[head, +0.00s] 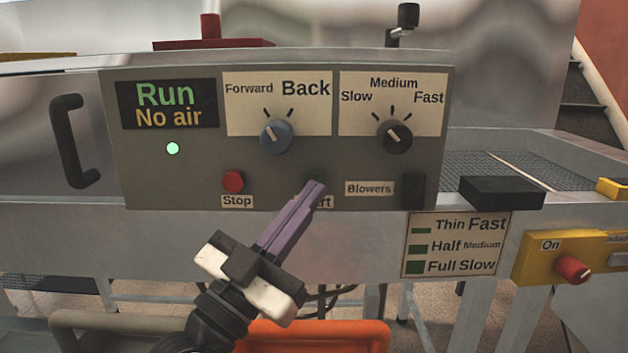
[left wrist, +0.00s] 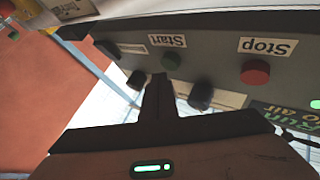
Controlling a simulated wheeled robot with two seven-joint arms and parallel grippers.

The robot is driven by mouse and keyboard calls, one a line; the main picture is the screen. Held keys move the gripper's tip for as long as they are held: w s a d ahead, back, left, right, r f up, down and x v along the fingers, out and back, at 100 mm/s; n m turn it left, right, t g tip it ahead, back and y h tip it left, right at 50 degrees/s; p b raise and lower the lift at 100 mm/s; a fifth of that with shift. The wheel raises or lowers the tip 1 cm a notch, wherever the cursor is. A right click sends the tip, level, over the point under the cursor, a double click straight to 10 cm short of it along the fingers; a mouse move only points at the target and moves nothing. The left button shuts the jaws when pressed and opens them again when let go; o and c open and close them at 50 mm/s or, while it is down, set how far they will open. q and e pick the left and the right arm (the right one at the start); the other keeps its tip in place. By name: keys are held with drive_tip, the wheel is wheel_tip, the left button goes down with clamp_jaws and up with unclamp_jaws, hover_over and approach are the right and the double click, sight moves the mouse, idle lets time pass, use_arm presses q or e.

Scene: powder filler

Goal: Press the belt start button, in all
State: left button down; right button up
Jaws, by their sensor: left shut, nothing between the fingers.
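The grey control panel (head: 200,190) faces me. My left gripper (head: 316,188) is shut and empty, its purple fingers pointing up to the right at the start button, which they mostly cover in the head view along with part of its label. In the left wrist view, upside down, the green start button (left wrist: 171,61) sits beside its "Start" label, just beyond the tips of the dark shut fingers (left wrist: 160,82). I cannot tell whether they touch. The red stop button (head: 233,181) is to the left. The display (head: 167,104) reads "Run" and "No air". My right gripper is out of view.
A green light (head: 173,148) glows below the display. Two knobs, direction (head: 276,136) and speed (head: 395,137), sit above the buttons. A black blowers switch (head: 413,190) is to the right. An orange bin (head: 325,337) is below. A yellow box (head: 545,262) has a red knob.

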use_arm(q)
drive_tip(key=s+p, duration=0.2)
drive_tip(key=s, duration=0.3)
idle(0.4)
idle(0.5)
